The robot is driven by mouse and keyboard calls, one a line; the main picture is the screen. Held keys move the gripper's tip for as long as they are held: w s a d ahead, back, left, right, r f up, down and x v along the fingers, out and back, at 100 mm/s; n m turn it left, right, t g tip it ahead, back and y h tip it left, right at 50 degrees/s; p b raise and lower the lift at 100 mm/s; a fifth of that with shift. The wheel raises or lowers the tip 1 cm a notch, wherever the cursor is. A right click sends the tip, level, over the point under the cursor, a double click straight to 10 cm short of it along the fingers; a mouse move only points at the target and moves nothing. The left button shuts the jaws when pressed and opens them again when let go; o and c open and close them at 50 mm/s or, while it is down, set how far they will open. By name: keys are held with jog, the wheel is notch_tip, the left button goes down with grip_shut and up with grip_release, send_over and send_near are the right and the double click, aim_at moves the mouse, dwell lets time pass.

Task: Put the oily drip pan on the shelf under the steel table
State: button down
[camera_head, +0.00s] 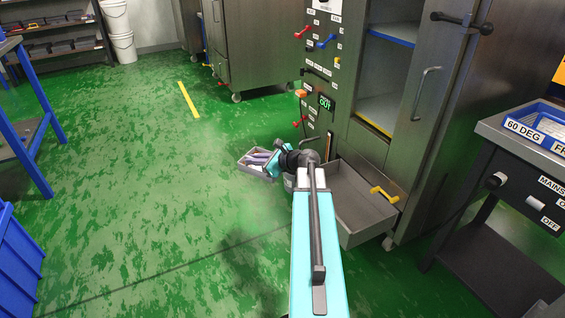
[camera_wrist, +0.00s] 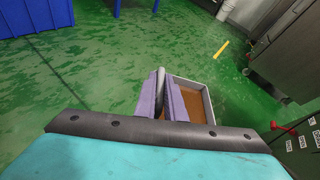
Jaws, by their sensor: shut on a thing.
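The drip pan (camera_head: 245,168) is a small grey tray held low over the green floor, left of the steel cabinet. In the wrist view its inside (camera_wrist: 197,106) is brown and oily-looking. My gripper (camera_head: 262,161) has purple fingers reaching over the pan. In the wrist view my gripper (camera_wrist: 163,90) is shut on a grey bar-like part of the pan between the fingers. The near part of the pan is hidden by my wrist. A grey metal table (camera_head: 500,137) stands at the right, with a dark lower shelf (camera_head: 490,272) that looks bare where visible.
A blue-legged table (camera_head: 30,125) and blue bin (camera_head: 15,255) stand left. The floor between is clear.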

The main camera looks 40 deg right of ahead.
jog(key=a+r+n+g+y, duration=0.1)
jog(key=a+r+n+y, duration=0.1)
jog(key=a, duration=1.1)
jog(key=a+r+n+g+y, duration=0.2)
jog(key=a+r+n+y, duration=0.1)
jog(key=a, duration=1.1)
jog(key=a+r+n+g+y, duration=0.2)
jog(key=a+r, duration=0.4)
jog(key=a, duration=0.7)
jog(key=shift+a+r+n+y, duration=0.3)
jog(key=shift+a+n+y, duration=0.1)
jog(key=shift+n+y, duration=0.4)
jog(key=shift+s, duration=0.1)
